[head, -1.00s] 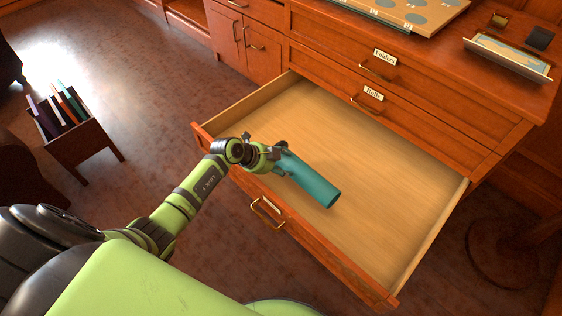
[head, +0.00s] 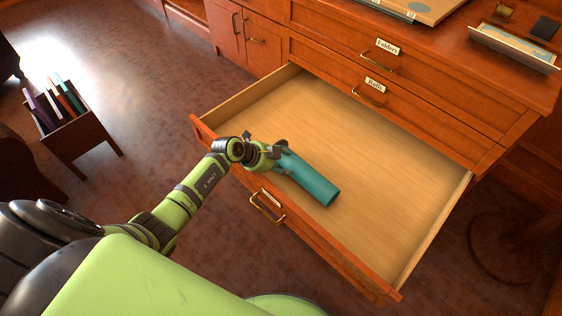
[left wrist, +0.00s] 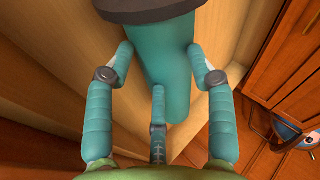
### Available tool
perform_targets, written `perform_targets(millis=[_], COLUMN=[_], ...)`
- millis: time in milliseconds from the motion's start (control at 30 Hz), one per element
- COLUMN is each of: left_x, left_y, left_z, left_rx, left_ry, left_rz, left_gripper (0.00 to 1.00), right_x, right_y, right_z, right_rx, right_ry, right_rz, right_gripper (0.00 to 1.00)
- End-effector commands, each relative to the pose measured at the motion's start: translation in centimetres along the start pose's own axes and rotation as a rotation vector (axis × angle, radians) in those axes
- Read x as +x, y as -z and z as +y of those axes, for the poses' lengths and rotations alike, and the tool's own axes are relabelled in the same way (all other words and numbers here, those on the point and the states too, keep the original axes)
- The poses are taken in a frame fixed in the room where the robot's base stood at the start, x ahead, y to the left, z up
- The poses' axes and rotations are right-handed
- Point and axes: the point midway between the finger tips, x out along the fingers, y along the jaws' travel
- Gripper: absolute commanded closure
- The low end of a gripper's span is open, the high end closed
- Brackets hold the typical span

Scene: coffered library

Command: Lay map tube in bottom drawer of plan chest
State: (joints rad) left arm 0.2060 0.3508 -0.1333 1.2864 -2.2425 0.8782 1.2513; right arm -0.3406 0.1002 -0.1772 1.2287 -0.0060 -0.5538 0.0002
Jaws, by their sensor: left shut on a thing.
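The teal map tube (head: 310,181) is in my left gripper (head: 279,160), over the front part of the open bottom drawer (head: 400,190). My left gripper is shut on the tube near its far-left end. In the left wrist view, the fingers (left wrist: 160,85) are around the tube (left wrist: 165,60), with the pale drawer floor (left wrist: 70,75) below. I cannot tell whether the tube touches the floor. The plan chest (head: 440,100) stands behind the drawer. My right gripper is not in view.
The drawer is otherwise empty, with free room behind and right of the tube. Its front panel (head: 330,250) has a brass handle (head: 267,208). A tray (head: 512,46) lies on the chest top. A book bin (head: 75,140) stands on the floor at left.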

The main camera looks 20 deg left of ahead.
Motion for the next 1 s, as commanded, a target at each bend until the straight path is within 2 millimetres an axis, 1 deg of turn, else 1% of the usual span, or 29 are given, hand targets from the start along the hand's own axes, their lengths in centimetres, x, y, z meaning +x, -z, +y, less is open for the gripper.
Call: perform_targets(millis=[500, 533, 600, 900, 1000], left_x=[0.38, 0.38, 0.36, 0.38, 0.17], left_y=[-0.15, -0.14, -0.13, -0.16, -0.09], left_z=[0.24, 0.23, 0.22, 0.37, 0.14], left_rx=[0.000, 0.000, 0.000, 0.000, 0.001], left_ry=[0.002, 0.002, 0.001, -0.002, 0.000], left_rz=[0.001, 0.001, 0.001, 0.000, 0.000], left_gripper=[1.00, 0.43, 0.19, 0.19, 0.19], right_x=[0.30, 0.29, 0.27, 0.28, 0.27], right_y=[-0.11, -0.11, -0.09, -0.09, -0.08], right_z=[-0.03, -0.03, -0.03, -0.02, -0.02], right_rx=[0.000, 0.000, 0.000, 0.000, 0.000], right_ry=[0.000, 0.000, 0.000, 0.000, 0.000], right_rz=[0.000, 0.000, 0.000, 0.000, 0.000], right_gripper=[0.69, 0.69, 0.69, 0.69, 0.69])
